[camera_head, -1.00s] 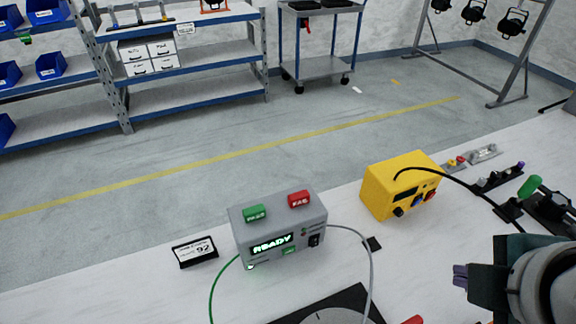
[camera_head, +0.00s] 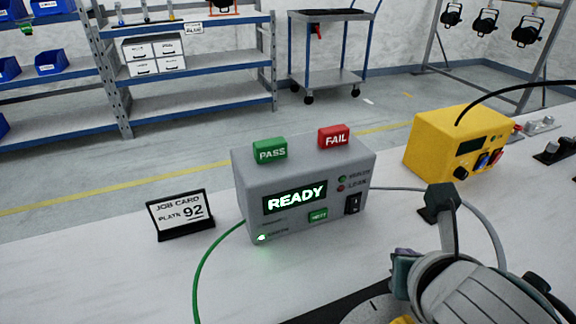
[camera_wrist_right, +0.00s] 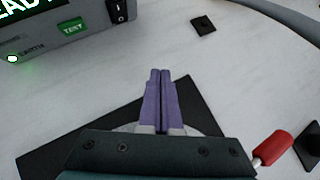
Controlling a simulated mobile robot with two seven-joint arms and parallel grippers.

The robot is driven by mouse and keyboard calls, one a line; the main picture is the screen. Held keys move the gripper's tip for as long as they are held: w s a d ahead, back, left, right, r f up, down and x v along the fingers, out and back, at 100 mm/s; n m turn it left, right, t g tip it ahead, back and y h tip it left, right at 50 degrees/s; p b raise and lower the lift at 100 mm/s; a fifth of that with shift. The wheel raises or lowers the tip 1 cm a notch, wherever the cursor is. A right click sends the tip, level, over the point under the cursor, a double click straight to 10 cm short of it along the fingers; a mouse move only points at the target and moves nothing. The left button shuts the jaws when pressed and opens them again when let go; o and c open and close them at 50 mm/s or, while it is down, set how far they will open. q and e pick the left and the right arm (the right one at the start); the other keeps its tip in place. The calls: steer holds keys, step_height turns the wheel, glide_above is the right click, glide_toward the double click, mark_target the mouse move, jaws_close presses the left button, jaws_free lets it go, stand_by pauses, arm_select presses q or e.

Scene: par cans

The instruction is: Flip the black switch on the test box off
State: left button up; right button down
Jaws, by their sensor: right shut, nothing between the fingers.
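The grey test box (camera_head: 305,190) stands on the white bench, and its screen (camera_head: 295,197) reads READY. Its black switch (camera_head: 352,203) is at the lower right of the front face. In the right wrist view the switch (camera_wrist_right: 117,10) is cut by the top edge and carries white marks; I cannot tell which side is pressed. My right gripper (camera_head: 405,254) is in front of the box, below and right of the switch, and apart from it. In the wrist view its purple fingers (camera_wrist_right: 160,75) are together and empty. My left gripper is not in view.
A green cable (camera_head: 205,265) leaves the box at left, and a grey cable (camera_head: 490,222) curves around at right. A job card (camera_head: 181,213) stands left and a yellow box (camera_head: 440,140) right. A dark mat (camera_wrist_right: 35,150) and red-handled tool (camera_wrist_right: 272,148) lie near the gripper.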

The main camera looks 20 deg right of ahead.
mark_target(355, 205)
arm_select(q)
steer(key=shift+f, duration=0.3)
arm_select(e)
steer(key=shift+w+a+f+n, duration=0.1)
steer(key=shift+w+f+n, duration=0.05)
steer(key=shift+f+n, duration=0.15)
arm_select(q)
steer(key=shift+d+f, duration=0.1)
arm_select(e)
steer(key=shift+w+f+b, duration=0.15)
steer(key=shift+w+b, duration=0.1)
steer(key=shift+b, duration=0.1)
arm_select(q)
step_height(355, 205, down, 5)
steer(key=b, duration=0.4)
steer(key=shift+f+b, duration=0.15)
steer(key=shift+b, duration=0.25)
arm_select(e)
steer(key=w, duration=0.4)
steer(key=w+f, duration=0.1)
steer(key=w, duration=0.1)
steer(key=shift+w+a, duration=0.2)
steer(key=shift+a, duration=0.1)
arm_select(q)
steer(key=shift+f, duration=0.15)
arm_select(e)
steer(key=shift+w, duration=0.9)
